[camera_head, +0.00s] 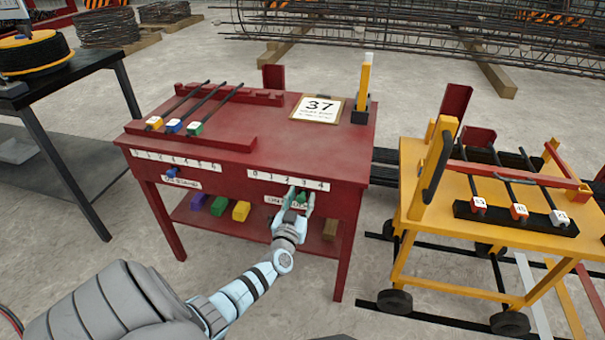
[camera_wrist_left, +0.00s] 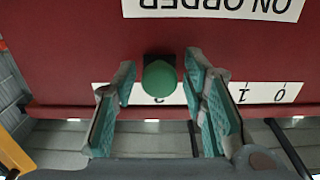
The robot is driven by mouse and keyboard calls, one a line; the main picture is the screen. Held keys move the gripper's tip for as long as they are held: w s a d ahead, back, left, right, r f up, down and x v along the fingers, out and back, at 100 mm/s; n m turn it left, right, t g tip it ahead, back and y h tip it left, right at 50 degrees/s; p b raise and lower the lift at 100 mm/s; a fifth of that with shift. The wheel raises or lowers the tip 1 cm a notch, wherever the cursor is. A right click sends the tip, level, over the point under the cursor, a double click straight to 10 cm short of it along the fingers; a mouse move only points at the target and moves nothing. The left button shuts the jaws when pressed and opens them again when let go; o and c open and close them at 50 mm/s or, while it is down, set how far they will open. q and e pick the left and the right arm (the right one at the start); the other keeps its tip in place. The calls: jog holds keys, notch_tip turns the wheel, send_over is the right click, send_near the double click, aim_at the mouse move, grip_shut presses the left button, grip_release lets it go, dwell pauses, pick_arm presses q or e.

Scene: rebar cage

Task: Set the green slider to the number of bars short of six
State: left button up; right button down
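The green slider (camera_head: 301,198) is a round green knob on the red table's front, just below the right-hand number scale (camera_head: 288,180), which runs 0 to 4. It appears to stand at about 3; fingers partly cover the scale. In the left wrist view the green knob (camera_wrist_left: 160,79) sits between the fingers of my left gripper (camera_wrist_left: 165,95), with a gap on each side. My left gripper also shows in the head view (camera_head: 297,204), spread around the knob. Three dark bars (camera_head: 207,104) with yellow, blue and green end tags lie across the tabletop. My right gripper is out of view.
A blue slider (camera_head: 172,172) sits under the left scale (camera_head: 175,161). A yellow cart (camera_head: 460,230) with three tagged bars stands right.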

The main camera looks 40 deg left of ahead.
pick_arm(q)
jog(key=v, duration=1.2)
